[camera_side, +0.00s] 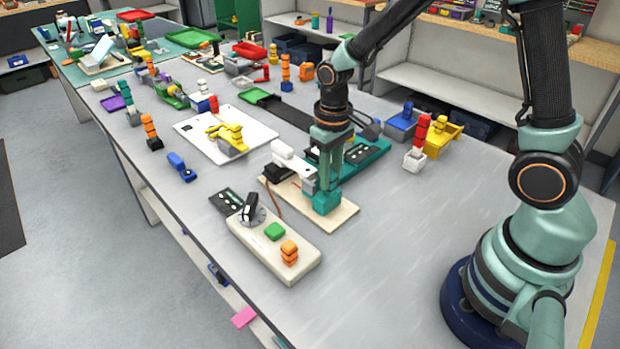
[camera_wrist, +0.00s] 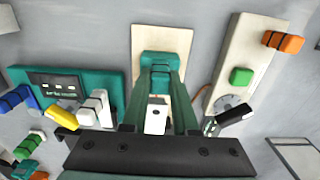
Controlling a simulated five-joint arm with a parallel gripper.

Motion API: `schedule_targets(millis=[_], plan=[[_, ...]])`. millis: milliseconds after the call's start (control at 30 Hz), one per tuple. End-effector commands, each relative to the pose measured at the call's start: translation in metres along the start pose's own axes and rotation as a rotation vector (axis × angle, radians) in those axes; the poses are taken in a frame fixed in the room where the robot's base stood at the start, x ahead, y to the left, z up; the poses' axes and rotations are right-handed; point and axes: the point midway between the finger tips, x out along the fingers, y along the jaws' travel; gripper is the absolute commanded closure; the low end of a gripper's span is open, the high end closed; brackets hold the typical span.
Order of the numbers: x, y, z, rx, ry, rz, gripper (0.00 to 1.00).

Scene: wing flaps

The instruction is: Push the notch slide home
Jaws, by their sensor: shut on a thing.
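A pale wooden board (camera_side: 342,216) lies on the grey table, also seen in the wrist view (camera_wrist: 178,38). A teal block (camera_side: 326,204), which looks like the slide, sits on it; it also shows in the wrist view (camera_wrist: 160,60). My gripper (camera_side: 323,190) reaches down to this block, its two teal fingers shut on it; they show in the wrist view (camera_wrist: 160,80). A white piece with a dark hole (camera_wrist: 155,121) lies between the fingers in the wrist view. The fingers hide part of the block's sides. I cannot make out the notch.
A cream panel (camera_side: 290,262) with a black knob (camera_side: 250,207), a green button (camera_side: 274,231) and an orange stack (camera_side: 289,253) lies close by in front. A teal panel (camera_side: 372,160) lies behind the board. The table is clear to the right (camera_side: 420,250).

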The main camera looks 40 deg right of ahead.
Motion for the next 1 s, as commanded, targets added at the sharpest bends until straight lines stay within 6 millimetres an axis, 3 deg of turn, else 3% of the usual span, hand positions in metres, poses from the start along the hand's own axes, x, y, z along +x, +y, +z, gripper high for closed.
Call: schedule_targets(millis=[200,500,533,600,1000], plan=[[-0.001,0.001,-0.022,0.002,0.006,0.0,1.0],[-0.002,0.001,-0.025,0.002,0.015,-0.001,1.0],[-0.002,0.001,-0.025,0.002,0.015,-0.001,0.65],[-0.001,0.001,-0.025,0.002,0.014,-0.001,0.43],[-0.006,0.0,-0.023,0.0,0.007,0.0,0.43]])
